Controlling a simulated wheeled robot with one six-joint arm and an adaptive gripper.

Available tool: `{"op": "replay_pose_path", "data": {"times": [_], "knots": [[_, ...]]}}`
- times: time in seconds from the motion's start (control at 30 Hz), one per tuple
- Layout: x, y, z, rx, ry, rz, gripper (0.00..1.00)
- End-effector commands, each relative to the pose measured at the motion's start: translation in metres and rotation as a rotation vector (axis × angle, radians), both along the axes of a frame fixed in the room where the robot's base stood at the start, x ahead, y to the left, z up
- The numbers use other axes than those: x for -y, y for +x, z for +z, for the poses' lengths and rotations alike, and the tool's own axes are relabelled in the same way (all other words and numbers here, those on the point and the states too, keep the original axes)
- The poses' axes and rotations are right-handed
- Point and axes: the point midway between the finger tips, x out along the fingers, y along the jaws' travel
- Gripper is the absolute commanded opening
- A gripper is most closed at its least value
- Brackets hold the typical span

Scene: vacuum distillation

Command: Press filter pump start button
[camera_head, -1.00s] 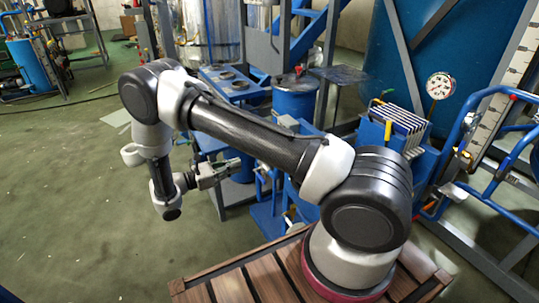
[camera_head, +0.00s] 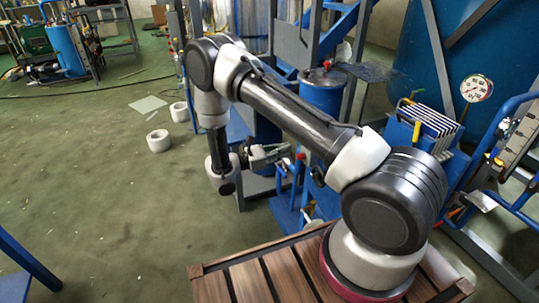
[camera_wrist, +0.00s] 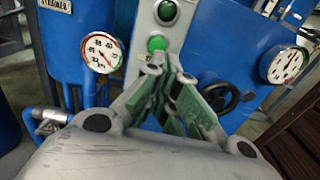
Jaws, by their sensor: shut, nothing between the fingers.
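In the wrist view a grey panel carries a bright green button (camera_wrist: 158,43) and a dark green button (camera_wrist: 167,12) above it. I cannot read a label for either. My gripper (camera_wrist: 168,62) is shut and empty, its tips just below the bright green button in the picture. I cannot tell whether they touch it. In the head view my gripper (camera_head: 272,153) points right, towards the blue equipment. The buttons cannot be made out there.
Two pressure gauges, left (camera_wrist: 102,53) and right (camera_wrist: 286,65), flank the panel. A black handwheel (camera_wrist: 222,97) is right of my fingers. In the head view a blue vessel (camera_head: 322,97) and a plate stack (camera_head: 432,128) stand close by. Green floor is open at left.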

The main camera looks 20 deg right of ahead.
Motion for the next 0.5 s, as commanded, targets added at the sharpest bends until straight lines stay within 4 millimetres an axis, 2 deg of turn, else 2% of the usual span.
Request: {"op": "replay_pose_path", "data": {"times": [0.03,0.2,0.5], "knots": [[0.01,0.0,0.0,-0.001,0.0,-0.003,0.0],[0.03,0.001,0.0,-0.001,0.0,-0.001,0.0],[0.039,0.001,0.0,0.0,0.0,0.001,0.0]]}}
